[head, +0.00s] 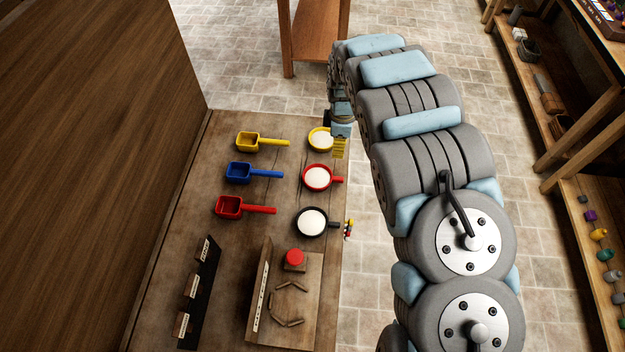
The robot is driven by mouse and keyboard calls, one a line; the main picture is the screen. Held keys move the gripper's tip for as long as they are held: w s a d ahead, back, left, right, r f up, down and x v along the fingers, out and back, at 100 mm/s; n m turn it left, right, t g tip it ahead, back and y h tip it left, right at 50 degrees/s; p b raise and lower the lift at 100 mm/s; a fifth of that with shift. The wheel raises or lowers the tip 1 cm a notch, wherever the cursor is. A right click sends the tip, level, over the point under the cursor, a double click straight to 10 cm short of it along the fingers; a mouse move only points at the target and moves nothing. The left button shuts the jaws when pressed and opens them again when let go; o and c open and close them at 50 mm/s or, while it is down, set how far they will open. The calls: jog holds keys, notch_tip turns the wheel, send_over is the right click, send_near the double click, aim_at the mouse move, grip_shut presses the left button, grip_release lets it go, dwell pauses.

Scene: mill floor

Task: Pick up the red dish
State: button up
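The red dish (331,180) sits on the wooden table near its right edge, filled with a white substance, with a short handle pointing right. A yellow dish (311,145) with white contents is behind it, partly hidden by my gripper. A black dish (327,224) with white contents is in front of it. My gripper (339,150) is small in the view, at the table's right edge beside the yellow dish and a little behind the red dish. Its fingers are too small to tell whether they are open. The red dish appears apart from it.
Yellow (249,142), blue (240,172) and red (230,207) scoops lie left of the dishes. A wooden board with a red button (295,257) is in front. A dark rack (199,290) stands front left. A tall wooden panel (90,150) borders the left. Shelves stand right.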

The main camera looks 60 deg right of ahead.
send_over(336, 177)
jog(key=shift+d+f, duration=0.15)
jog(key=shift+f, duration=5.3)
jog(key=shift+s+f, duration=0.1)
jog(key=shift+f, duration=0.45)
jog(key=shift+f+p, duration=0.15)
jog(key=shift+p, duration=0.15)
jog(key=shift+a+f, duration=0.15)
jog(key=shift+f, duration=0.65)
jog(key=shift+a+f, duration=0.1)
jog(key=shift+f, duration=1.6)
jog(key=shift+r, duration=0.1)
